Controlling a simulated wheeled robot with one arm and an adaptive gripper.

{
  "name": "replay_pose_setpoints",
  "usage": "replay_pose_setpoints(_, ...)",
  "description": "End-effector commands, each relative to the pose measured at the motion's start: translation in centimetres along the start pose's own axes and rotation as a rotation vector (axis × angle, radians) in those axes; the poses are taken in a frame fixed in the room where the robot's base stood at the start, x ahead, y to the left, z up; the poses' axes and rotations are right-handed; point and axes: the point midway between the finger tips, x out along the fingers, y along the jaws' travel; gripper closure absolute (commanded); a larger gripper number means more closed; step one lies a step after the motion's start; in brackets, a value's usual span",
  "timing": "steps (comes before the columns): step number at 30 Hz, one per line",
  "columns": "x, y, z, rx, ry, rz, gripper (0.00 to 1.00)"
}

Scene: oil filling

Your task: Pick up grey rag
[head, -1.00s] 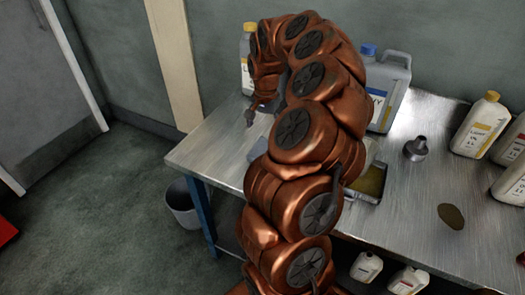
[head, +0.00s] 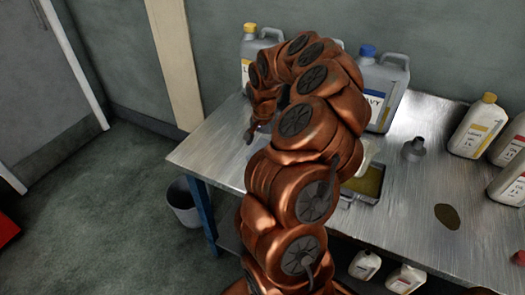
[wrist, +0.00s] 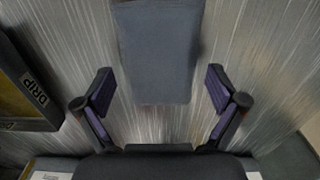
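The grey rag (wrist: 157,50) lies flat on the metal table in the wrist view, a dark blue-grey rectangle reaching the top edge of the picture. My gripper (wrist: 160,90) is open, with its two fingers apart on either side of the rag's near end. Nothing is held between them, and I cannot tell how high they are above the table. In the head view my arm hides the rag, and one gripper finger (head: 252,134) shows near the table's left part.
A drip tray (wrist: 25,95) with a "DRIP" label sits left of the gripper, and also shows in the head view (head: 369,184). Several jugs stand at the back and right. A funnel (head: 413,149) and an oil spot (head: 447,216) lie on the table (head: 400,235). A bucket (head: 183,203) stands on the floor.

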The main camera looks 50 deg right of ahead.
Motion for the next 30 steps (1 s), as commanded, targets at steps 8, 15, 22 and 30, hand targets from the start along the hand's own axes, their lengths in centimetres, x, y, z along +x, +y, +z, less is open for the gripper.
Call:
replay_pose_setpoints(8, 0.0, 0.0, 0.0, -0.001, 0.000, 0.000, 0.39)
replay_pose_setpoints(15, 0.0, 0.0, 0.0, -0.001, 0.000, 0.000, 0.59)
replay_pose_setpoints(22, -0.1, 0.0, 0.0, -0.001, 0.000, 0.000, 0.59)
replay_pose_setpoints(30, -1.9, -0.1, -0.1, -0.002, 0.004, -0.002, 0.59)
